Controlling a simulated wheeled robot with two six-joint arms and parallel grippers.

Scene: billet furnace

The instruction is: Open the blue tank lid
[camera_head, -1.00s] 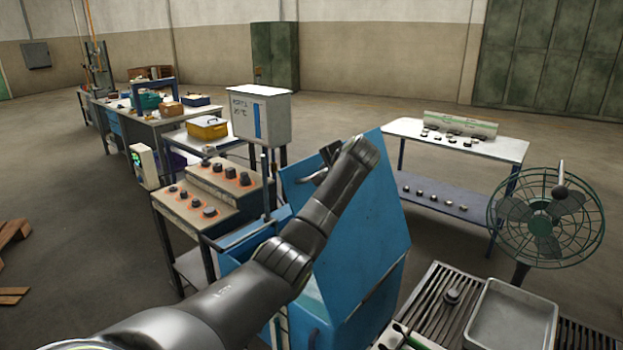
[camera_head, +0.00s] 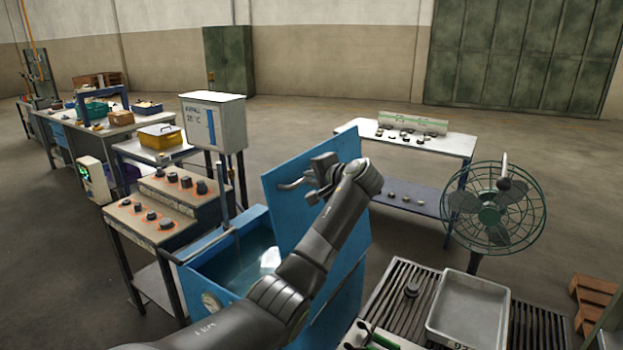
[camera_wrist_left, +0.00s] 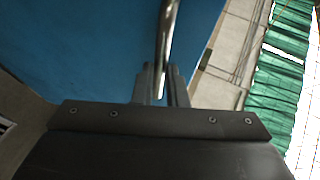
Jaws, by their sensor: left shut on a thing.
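The blue tank (camera_head: 215,262) stands in front of me with water showing inside. Its blue lid (camera_head: 325,215) is raised and leans upright on the tank's right side. My left gripper (camera_head: 312,182) is at the lid's upper part, shut on the metal handle (camera_head: 288,184). In the left wrist view the handle (camera_wrist_left: 167,35) runs as a bar between the fingers (camera_wrist_left: 163,82), against the blue lid face (camera_wrist_left: 90,45). My left arm hides part of the lid and the tank's front. My right gripper is not in view.
A stepped stand with dark knobs (camera_head: 165,200) is left of the tank, with a grey control box (camera_head: 213,122) behind it. A slatted table with a metal tray (camera_head: 468,310) and a fan (camera_head: 497,205) are at the right. A white-topped table (camera_head: 405,140) stands behind.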

